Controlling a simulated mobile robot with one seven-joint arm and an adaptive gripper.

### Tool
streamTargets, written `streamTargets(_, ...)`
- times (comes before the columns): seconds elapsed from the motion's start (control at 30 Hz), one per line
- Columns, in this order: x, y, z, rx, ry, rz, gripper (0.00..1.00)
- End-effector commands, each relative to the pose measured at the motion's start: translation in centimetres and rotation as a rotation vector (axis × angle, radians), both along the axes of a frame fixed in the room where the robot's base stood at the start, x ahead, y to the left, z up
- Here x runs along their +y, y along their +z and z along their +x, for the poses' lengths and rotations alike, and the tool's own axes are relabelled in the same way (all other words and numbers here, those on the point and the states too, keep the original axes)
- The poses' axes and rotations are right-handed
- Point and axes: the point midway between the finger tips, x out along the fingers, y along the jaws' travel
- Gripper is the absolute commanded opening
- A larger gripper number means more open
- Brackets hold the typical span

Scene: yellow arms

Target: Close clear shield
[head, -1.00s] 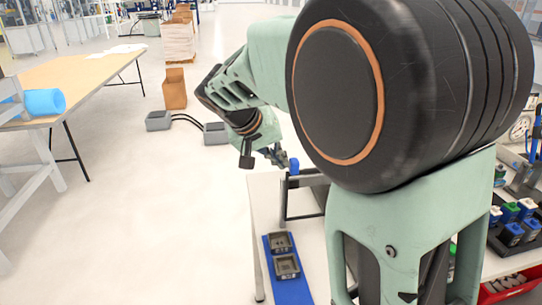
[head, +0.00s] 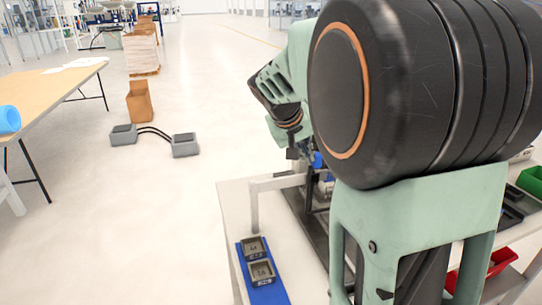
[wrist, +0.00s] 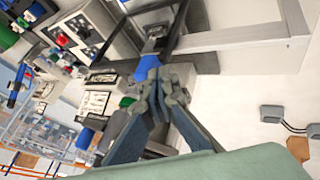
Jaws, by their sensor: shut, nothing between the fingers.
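A pale grey frame (wrist: 240,40) stands over the workbench in the wrist view, and a similar frame (head: 268,183) shows at the bench's left side in the head view. It may belong to the clear shield; I cannot make out its clear pane for certain. My gripper (wrist: 155,90) is shut and empty, with its fingertips close to a blue part (wrist: 145,68) on a dark rail fixture. I cannot tell whether they touch it. In the head view, my arm hides most of the fixture and the gripper.
A blue mat with two small grey trays (head: 261,271) lies at the bench's front left. A red bin (head: 500,262) and a green bin (head: 532,180) are at right. A clear box (wrist: 38,128) shows in the wrist view.

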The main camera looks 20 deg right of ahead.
Motion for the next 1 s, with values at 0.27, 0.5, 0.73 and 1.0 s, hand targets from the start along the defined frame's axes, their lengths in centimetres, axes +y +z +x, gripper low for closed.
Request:
streamTargets(0.27,-2.6,0.0,0.0,0.0,0.0,0.0,0.0)
streamTargets(0.5,-2.8,0.0,0.0,0.001,-0.001,-0.001,0.0)
streamTargets(0.73,-2.9,0.0,0.0,0.001,-0.001,-0.002,0.0)
streamTargets(1.0,-2.7,0.0,0.3,0.0,0.0,-0.001,0.0)
